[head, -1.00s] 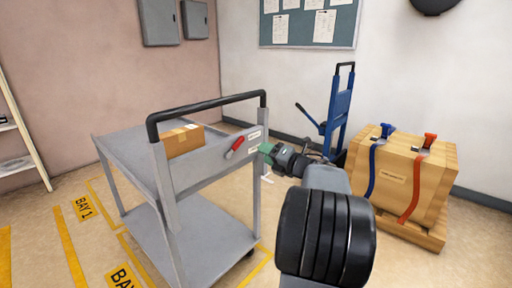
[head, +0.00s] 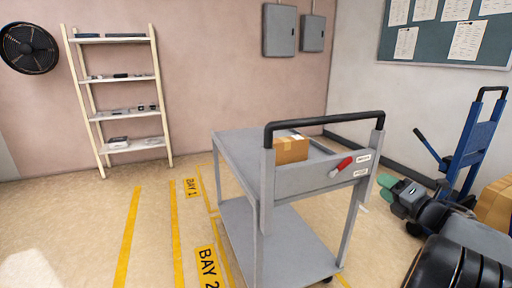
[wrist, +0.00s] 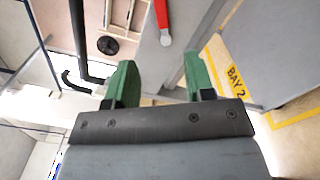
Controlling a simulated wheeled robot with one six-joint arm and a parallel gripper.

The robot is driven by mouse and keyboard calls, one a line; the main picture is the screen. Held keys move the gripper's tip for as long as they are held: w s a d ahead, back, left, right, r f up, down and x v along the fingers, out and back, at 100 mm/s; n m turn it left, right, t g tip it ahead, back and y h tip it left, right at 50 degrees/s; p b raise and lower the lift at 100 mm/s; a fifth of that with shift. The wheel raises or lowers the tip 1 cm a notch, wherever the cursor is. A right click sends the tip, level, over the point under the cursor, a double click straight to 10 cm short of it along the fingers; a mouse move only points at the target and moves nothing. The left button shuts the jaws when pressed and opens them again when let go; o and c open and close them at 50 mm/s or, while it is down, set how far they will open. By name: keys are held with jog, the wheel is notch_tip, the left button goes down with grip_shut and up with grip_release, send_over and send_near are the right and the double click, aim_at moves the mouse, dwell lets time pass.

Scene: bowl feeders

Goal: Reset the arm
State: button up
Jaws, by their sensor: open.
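My gripper (head: 385,186) is at the right of the head view, beside the right end of the grey cart (head: 308,178). In the wrist view my gripper (wrist: 159,84) shows two green fingers standing well apart with nothing between them. A red lever (head: 342,166) is on the cart's end panel, to the left of my gripper and apart from it. The red lever also shows in the wrist view (wrist: 165,38), beyond the fingers. A cardboard box (head: 291,151) rests on the cart's top deck.
Yellow floor lines mark BAY 1 (head: 191,188) and BAY 2 (head: 208,267). A shelf rack (head: 119,92) stands at the back left. The floor left of the cart is clear.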

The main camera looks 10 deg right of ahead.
jog(key=w+a+r+m+g+h+p, duration=0.15)
jog(key=a+r+m+h+p, duration=0.25)
jog(key=r+m+p, duration=0.4)
jog(key=w+a+r+m+g+h+p, duration=0.1)
jog(key=w+a+r+m+h+p, duration=0.25)
jog(key=r+m+p, duration=0.45)
jog(key=s+a+r+m+g+y+p, duration=0.1)
jog(key=s+a+m+g+y+p, duration=0.1)
jog(key=s+a+m+g+p, duration=0.3)
jog(key=s+a+r+m+g+y+p, duration=0.1)
jog(key=s+a+m+g+p, duration=0.4)
jog(key=s+a+p, duration=0.6)
jog(key=a+g+y+p, duration=0.1)
jog(key=a, duration=0.5)
jog(key=shift+r+p, duration=0.25)
jog(key=shift+p, duration=0.05)
jog(key=shift+g, duration=0.25)
